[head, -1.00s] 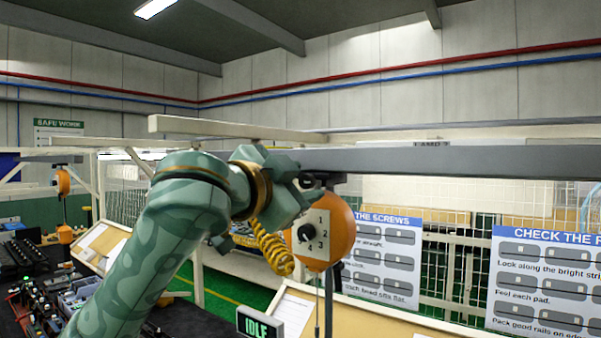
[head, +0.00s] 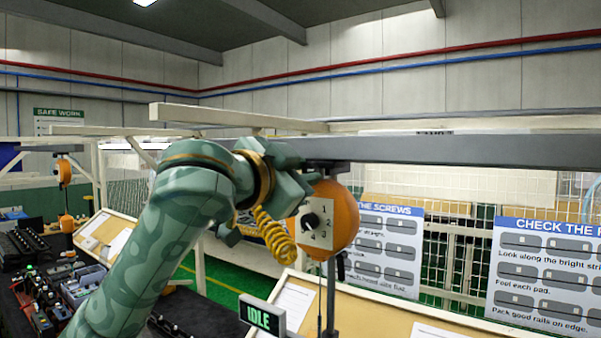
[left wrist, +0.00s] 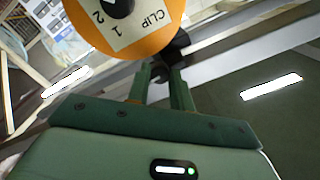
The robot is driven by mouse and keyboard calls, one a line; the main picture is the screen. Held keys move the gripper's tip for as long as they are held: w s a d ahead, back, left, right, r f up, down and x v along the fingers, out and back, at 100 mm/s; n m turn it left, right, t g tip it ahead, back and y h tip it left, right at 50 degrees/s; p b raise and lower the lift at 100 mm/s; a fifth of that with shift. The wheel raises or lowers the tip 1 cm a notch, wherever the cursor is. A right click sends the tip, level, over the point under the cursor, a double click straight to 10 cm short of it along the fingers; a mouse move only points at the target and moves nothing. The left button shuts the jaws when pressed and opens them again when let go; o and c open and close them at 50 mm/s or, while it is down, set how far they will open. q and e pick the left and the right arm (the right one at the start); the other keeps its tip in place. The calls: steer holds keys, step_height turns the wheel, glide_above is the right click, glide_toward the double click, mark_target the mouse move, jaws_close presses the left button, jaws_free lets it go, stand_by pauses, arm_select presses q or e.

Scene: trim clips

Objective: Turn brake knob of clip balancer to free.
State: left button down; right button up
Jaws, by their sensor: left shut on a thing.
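The clip balancer (head: 343,215) is an orange round drum hanging under a grey beam. Its pale face plate carries a black dial (head: 310,221) and the numbers 1 to 4. In the left wrist view the drum (left wrist: 158,30) fills the top, with "CLIP", 1 and 2 on its plate. A black knob (left wrist: 178,45) sits at the drum's edge beside the beam. My left gripper (left wrist: 163,74) is shut on this black knob, a finger on each side. In the head view my left gripper (head: 308,180) is at the drum's upper left, its fingertips mostly hidden. My right gripper is not in view.
The grey beam (head: 430,151) runs just above the gripper. A yellow coiled hose (head: 274,233) hangs left of the drum. An IDLE display (head: 262,316) and a tan board (head: 375,310) stand below. Instruction signs (head: 545,270) are at right.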

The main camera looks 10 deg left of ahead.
arm_select(q)
steer(key=n, duration=0.4)
steer(key=shift+r, duration=0.2)
steer(key=n, duration=0.3)
steer(key=shift+r+n, duration=0.1)
steer(key=shift+n, duration=0.3)
steer(key=n, duration=0.8)
steer(key=shift+a, duration=0.1)
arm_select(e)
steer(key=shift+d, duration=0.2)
arm_select(q)
steer(key=shift+n, duration=0.5)
steer(key=c, duration=1.2)
jaws_free()
steer(key=shift+g, duration=0.3)
steer(key=shift+c, duration=0.2)
steer(key=shift+s, duration=0.1)
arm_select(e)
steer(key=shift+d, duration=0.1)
